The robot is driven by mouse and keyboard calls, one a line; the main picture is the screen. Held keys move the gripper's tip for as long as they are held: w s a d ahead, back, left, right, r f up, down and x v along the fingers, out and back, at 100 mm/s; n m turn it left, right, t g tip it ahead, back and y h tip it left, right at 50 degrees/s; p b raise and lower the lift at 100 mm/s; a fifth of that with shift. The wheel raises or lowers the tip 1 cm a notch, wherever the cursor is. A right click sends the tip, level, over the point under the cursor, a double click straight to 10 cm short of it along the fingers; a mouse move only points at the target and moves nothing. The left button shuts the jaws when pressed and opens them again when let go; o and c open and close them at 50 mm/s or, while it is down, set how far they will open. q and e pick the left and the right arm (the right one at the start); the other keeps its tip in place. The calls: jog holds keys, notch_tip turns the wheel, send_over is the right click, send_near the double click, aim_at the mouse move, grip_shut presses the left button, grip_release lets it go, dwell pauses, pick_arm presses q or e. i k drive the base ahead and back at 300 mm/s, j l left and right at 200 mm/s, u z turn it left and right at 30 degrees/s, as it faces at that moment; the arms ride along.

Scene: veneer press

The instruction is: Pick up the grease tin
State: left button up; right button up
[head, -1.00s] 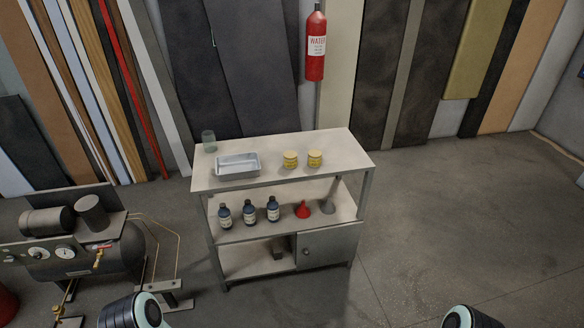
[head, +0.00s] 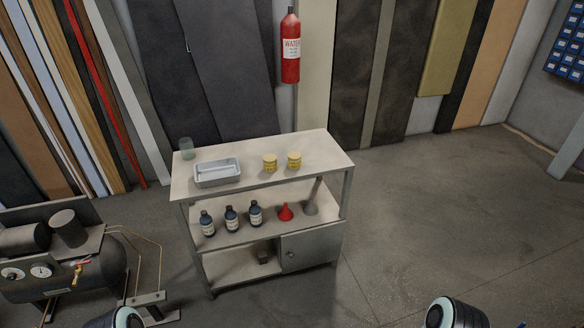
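Two yellow tins, a left one (head: 270,163) and a right one (head: 294,160), stand upright side by side on the top of a pale shelf unit (head: 325,154). Either could be the grease tin; their labels are too small to read. Parts of my two arms show at the bottom edge, left and right of the unit. Both are well short of the tins. My grippers are out of view.
A metal tray (head: 217,173) and a glass jar (head: 186,148) share the top. Several dark bottles, including one at the left (head: 207,224), a red funnel (head: 285,212) and a grey funnel (head: 311,207) stand below. A compressor (head: 75,265) is left. Floor at right is clear.

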aim_at(269, 159)
jog(key=i+l+u, duration=0.1)
jog(key=u, duration=0.4)
jog(key=i+l+u, duration=0.1)
jog(key=u, duration=0.35)
jog(key=l+u, duration=0.2)
jog(key=u, duration=0.3)
jog(key=i+l+u, duration=0.1)
jog(key=l+u, duration=0.15)
jog(key=l, duration=0.25)
jog(key=l+u, duration=0.3)
jog(key=l, duration=0.25)
jog(key=l+u, duration=0.15)
jog(key=l, duration=0.9)
